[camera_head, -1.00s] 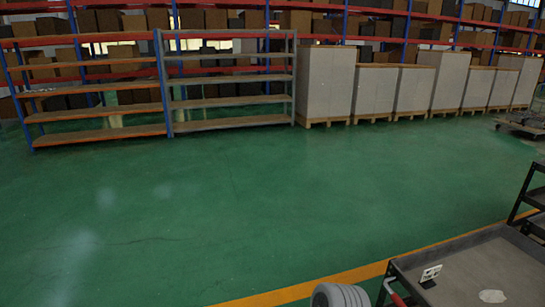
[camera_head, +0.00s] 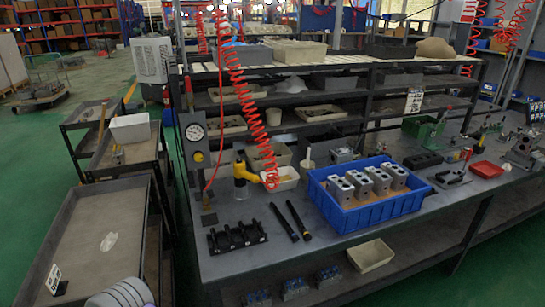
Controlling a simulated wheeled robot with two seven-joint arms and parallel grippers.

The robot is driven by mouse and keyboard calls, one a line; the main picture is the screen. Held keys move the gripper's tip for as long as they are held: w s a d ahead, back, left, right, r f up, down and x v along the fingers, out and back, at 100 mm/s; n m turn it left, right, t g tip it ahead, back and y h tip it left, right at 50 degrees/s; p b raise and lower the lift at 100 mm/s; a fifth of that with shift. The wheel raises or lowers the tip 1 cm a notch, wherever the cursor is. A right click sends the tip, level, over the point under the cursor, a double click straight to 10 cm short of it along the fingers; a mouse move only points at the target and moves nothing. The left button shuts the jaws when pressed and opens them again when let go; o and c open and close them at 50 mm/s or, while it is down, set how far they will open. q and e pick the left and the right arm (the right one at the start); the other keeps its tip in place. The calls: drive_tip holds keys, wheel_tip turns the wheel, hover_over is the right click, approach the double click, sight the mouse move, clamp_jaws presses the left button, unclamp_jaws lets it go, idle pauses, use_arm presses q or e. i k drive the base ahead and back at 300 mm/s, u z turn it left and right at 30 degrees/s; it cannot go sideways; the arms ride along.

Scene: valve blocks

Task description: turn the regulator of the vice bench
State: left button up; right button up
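A long grey workbench (camera_head: 345,247) runs from the middle to the right. A panel with a round white gauge (camera_head: 195,132) and a yellow knob (camera_head: 198,157) below it stands upright at the bench's left end. The panel looks like the regulator; how far the knob is turned is too small to tell. A green vice-like tool (camera_head: 424,127) sits further back on the bench. Neither of my grippers is in view.
A blue crate (camera_head: 350,218) holds several grey valve blocks. A red coiled hose (camera_head: 247,110) hangs above the yellow tool (camera_head: 243,173). A black rack (camera_head: 237,236) and two black rods lie near the front edge. Dark carts (camera_head: 82,245) stand left of the bench; green floor (camera_head: 25,190) is open further left.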

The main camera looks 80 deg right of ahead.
sight(199, 156)
drive_tip(key=z, duration=2.2)
